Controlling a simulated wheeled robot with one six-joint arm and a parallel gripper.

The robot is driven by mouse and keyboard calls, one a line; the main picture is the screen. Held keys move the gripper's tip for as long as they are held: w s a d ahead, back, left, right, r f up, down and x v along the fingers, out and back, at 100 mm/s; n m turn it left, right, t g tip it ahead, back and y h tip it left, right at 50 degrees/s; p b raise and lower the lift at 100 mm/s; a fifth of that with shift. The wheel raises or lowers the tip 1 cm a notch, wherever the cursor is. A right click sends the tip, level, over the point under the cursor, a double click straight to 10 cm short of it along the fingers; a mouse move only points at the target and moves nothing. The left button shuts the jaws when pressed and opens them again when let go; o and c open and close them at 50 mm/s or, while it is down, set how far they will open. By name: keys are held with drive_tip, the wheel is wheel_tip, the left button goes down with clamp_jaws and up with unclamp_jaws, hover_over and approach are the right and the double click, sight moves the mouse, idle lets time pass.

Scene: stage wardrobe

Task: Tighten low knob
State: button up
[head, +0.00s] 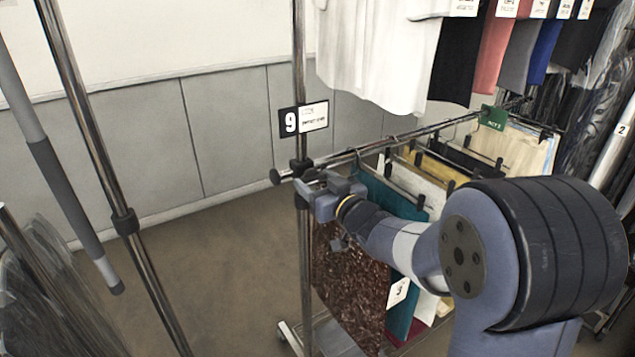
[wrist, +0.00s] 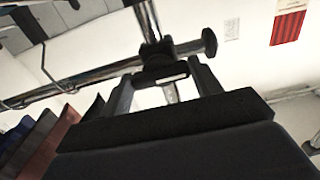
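The lower rail's clamp (head: 301,166) sits on a chrome upright, where the horizontal rail crosses it. My gripper (head: 318,192) is right at this clamp, reaching in from the right. In the wrist view my gripper's two fingers (wrist: 160,78) stand apart, one on each side of a dark knob (wrist: 153,73) below the clamp (wrist: 157,50). The knob lies between the fingertips with little gap on either side; I cannot tell whether they touch it. In the head view the knob is hidden by the gripper.
The rail ends in a round black cap (head: 275,177) left of the upright. A number 9 sign (head: 303,118) hangs above the clamp. A brown sequined garment (head: 350,285) and other clothes hang below the rail. White shirts (head: 375,50) hang above. Open floor (head: 220,270) lies left.

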drive_tip(key=c, duration=0.5)
drive_tip(key=shift+o, duration=0.2)
drive_tip(key=shift+m, duration=0.3)
drive_tip(key=shift+r+m+p, duration=0.1)
drive_tip(key=shift+m+p, duration=1.05)
drive_tip(key=shift+m, duration=0.05)
drive_tip(key=m+p, duration=0.2)
drive_tip(key=m, duration=0.2)
drive_tip(key=shift+m, duration=0.3)
drive_tip(key=m+p, duration=0.2)
drive_tip(key=m, duration=0.3)
drive_tip(key=shift+m+p, duration=0.3)
drive_tip(key=shift+p, duration=0.1)
drive_tip(key=m+p, duration=0.1)
drive_tip(key=m, duration=0.3)
drive_tip(key=shift+m+p, duration=0.3)
drive_tip(key=shift+p, duration=0.05)
